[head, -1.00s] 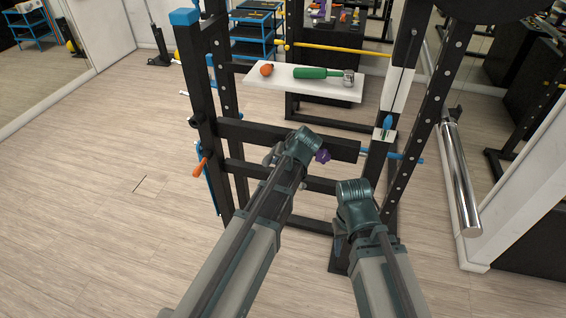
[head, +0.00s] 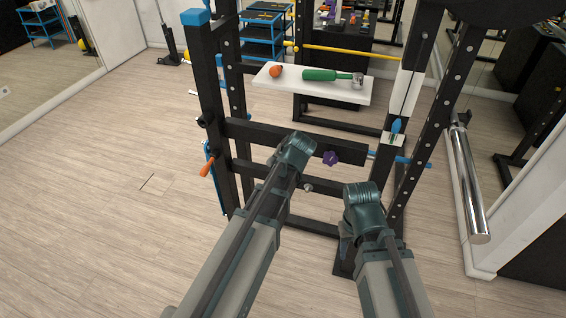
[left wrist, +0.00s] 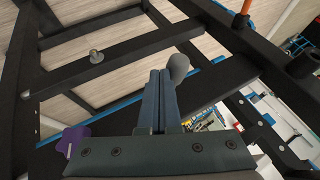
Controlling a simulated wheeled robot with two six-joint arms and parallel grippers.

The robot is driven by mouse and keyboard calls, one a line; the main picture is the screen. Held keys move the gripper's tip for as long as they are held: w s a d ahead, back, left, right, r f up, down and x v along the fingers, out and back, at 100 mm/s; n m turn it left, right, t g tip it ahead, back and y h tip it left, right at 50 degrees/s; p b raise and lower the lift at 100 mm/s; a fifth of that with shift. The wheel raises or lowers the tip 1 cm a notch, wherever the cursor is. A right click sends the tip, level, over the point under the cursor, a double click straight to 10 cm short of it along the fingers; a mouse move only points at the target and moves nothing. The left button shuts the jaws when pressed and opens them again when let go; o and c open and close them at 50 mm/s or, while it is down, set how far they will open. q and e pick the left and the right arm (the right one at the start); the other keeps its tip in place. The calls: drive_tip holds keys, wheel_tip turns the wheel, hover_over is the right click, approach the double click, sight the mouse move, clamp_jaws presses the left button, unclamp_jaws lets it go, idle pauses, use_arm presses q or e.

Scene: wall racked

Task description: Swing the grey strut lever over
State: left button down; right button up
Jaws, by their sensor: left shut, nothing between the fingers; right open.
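The grey lever's rounded knob (left wrist: 178,68) shows in the left wrist view, just right of the tips of my left gripper (left wrist: 160,80). The fingers are shut with nothing between them; I cannot tell if they touch the knob. In the head view my left wrist is in front of the rack's dark crossbar (head: 250,133) and hides its fingers. Most of the lever is hidden there too. My right gripper (head: 346,240) hangs low at the right, open, partly hidden by its own wrist and apart from the lever.
A purple knob (head: 331,158) sits on the crossbar, right of my left wrist. An orange handle (head: 207,167) sticks out at the left post. A white shelf (head: 340,91) above holds a green-handled tool (head: 325,75) and an orange item (head: 276,71). The floor at left is clear.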

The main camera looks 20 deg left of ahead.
use_arm(q)
drive_tip(key=a+m, duration=0.1)
drive_tip(key=a+m+h, duration=0.1)
drive_tip(key=shift+s+a+m+t, duration=0.1)
drive_tip(key=shift+s+m+t, duration=0.1)
drive_tip(key=shift+m+t, duration=0.15)
drive_tip(key=a+m+h, duration=0.1)
drive_tip(key=a+m+t+h, duration=0.1)
drive_tip(key=m, duration=0.1)
drive_tip(key=shift+w+a+m+h, duration=0.25)
drive_tip(key=shift+w+a+h, duration=0.05)
drive_tip(key=shift+w, duration=0.05)
drive_tip(key=shift+w+a+m+h, duration=0.7)
drive_tip(key=shift+a+m, duration=0.2)
drive_tip(key=shift+m, duration=0.15)
drive_tip(key=shift+w+a+m+h, duration=0.65)
drive_tip(key=shift+a+m, duration=0.25)
drive_tip(key=shift+m, duration=0.15)
drive_tip(key=shift+w+a, duration=0.1)
drive_tip(key=shift+w, duration=0.05)
